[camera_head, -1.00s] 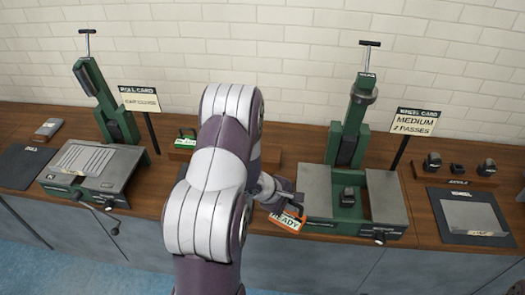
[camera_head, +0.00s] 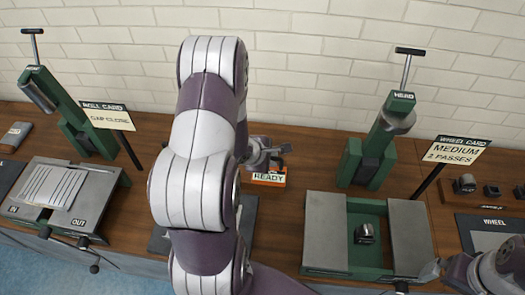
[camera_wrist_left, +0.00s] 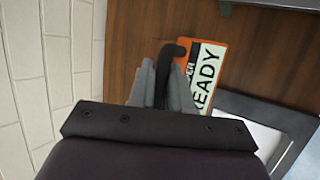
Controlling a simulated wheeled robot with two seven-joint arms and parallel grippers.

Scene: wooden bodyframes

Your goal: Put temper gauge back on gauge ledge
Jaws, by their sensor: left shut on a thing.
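The temper gauge (camera_head: 268,179) is an orange piece with a white READY plate and a dark handle. My left gripper (camera_head: 263,155) is shut on its handle. The left wrist view shows the fingers (camera_wrist_left: 163,92) around the dark handle, with the orange READY plate (camera_wrist_left: 205,72) beside them. In the head view the gauge looks level, over the wooden bench behind a dark mat. I cannot tell whether it touches the wood. I cannot make out the gauge ledge, as my left arm covers much of that area. Part of my right arm shows at the lower right; its fingers are unclear.
A green press with a wheel head (camera_head: 375,145) stands right of the gauge, its grey bed (camera_head: 325,232) in front. Another green press (camera_head: 70,115) with a roll card (camera_head: 108,117) stands left. A wheel card (camera_head: 455,151) is at right. The tiled wall is behind.

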